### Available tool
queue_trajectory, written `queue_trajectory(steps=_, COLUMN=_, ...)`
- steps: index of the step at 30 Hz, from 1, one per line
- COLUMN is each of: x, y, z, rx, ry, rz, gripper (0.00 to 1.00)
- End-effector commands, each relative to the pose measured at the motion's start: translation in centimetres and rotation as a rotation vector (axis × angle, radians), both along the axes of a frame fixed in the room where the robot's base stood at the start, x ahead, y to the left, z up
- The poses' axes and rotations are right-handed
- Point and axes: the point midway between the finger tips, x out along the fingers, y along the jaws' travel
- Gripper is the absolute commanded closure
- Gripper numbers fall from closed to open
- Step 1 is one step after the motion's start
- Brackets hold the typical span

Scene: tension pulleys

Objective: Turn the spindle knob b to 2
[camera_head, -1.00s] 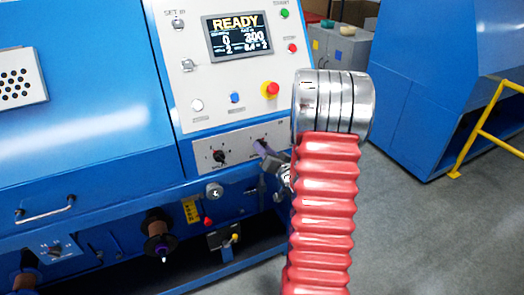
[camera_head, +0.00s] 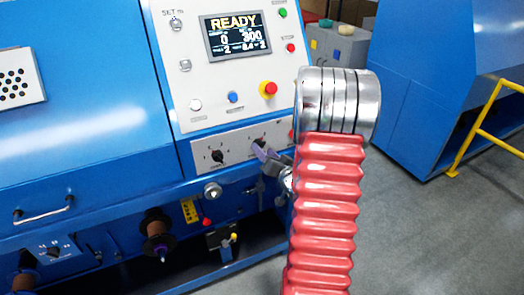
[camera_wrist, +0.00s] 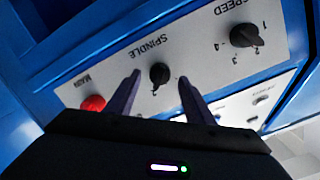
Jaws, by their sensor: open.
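The spindle knob (camera_wrist: 159,73) is a small black rotary knob on a white panel (camera_wrist: 205,50) marked SPINDLE, upside down in the wrist view. I cannot tell which number its pointer is at. My gripper (camera_wrist: 159,79) is open. Its two purple fingers reach toward the panel, one on each side of the knob, apart from it. Whether the tips have reached the knob's depth is unclear. In the head view my gripper (camera_head: 260,153) is just below the knob, which is small and partly covered there.
The black speed knob (camera_wrist: 245,35) and red main knob (camera_wrist: 93,103) flank the spindle knob. A metal cylinder (camera_head: 213,191) sticks out below the panel.

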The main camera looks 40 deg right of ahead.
Motion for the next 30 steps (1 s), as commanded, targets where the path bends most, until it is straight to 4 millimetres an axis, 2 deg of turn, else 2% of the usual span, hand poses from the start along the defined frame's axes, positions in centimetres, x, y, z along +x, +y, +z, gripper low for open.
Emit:
queue_trajectory(steps=12, x=-7.0, y=1.9, z=0.9, rx=0.002, ry=0.0, rz=-0.005, gripper=0.52)
queue_trajectory(steps=18, x=-9.8, y=2.8, z=1.2, rx=0.002, ry=0.001, rz=-0.003, gripper=0.52)
queue_trajectory(steps=24, x=-10.9, y=3.3, z=1.3, rx=0.001, ry=0.001, rz=0.0, gripper=0.52)
queue_trajectory(steps=30, x=-11.0, y=3.3, z=1.3, rx=0.002, ry=0.001, rz=0.001, gripper=0.52)
